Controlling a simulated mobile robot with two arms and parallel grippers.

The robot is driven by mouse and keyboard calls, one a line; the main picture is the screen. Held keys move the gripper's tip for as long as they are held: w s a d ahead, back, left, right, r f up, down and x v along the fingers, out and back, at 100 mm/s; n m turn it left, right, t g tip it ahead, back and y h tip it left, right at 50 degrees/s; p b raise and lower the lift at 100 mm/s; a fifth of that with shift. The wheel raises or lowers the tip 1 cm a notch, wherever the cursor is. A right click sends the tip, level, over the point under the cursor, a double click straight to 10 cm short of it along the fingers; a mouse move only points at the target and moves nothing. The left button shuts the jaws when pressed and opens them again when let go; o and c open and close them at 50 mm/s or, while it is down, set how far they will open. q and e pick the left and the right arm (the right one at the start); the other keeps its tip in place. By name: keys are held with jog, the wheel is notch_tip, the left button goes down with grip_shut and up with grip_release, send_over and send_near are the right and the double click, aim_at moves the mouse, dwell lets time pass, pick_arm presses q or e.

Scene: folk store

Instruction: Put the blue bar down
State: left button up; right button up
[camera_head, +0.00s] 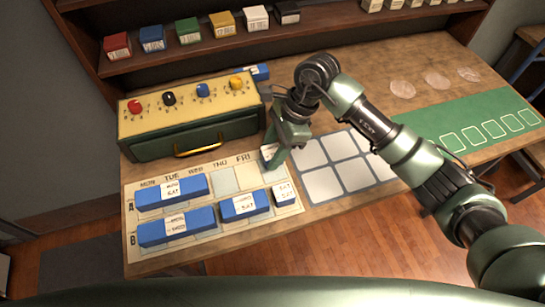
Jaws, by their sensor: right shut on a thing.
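My right gripper (273,158) reaches in from the right and points down at the FRI end of row A on the day chart (225,181). It is shut on a small labelled piece (267,151), which shows mostly white; the fingers hide much of it, and I cannot tell its full length or whether it touches the chart. A blue bar with a white label (152,197) lies in row A. Another blue bar (155,236) and a shorter blue bar (239,208) lie in row B, with a small white-labelled block (284,195) beside them. My left gripper is out of view.
A green box (190,142) with coloured knobs and a drawer handle stands behind the chart. A blue piece (260,71) lies near its back right corner. A grey grid mat (325,185) and green mat (430,112) lie to the right. Small boxes line the shelf (190,55).

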notch_tip(320, 180, down, 4)
jog(key=shift+f+p, duration=0.1)
jog(key=shift+p, duration=0.35)
jog(key=shift+f, duration=0.2)
jog(key=o, duration=1.3)
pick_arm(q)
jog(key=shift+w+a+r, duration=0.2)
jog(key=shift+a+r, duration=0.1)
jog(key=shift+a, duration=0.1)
pick_arm(e)
jog(key=shift+o, duration=0.2)
jog(key=shift+r, duration=0.1)
jog(key=shift+r, duration=0.2)
pick_arm(q)
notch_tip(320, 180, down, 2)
jog(key=b, duration=0.2)
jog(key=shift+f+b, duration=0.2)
jog(key=shift+b, duration=0.2)
pick_arm(e)
jog(key=v, duration=1.1)
jog(key=shift+d+r, duration=0.2)
jog(key=shift+r, duration=0.15)
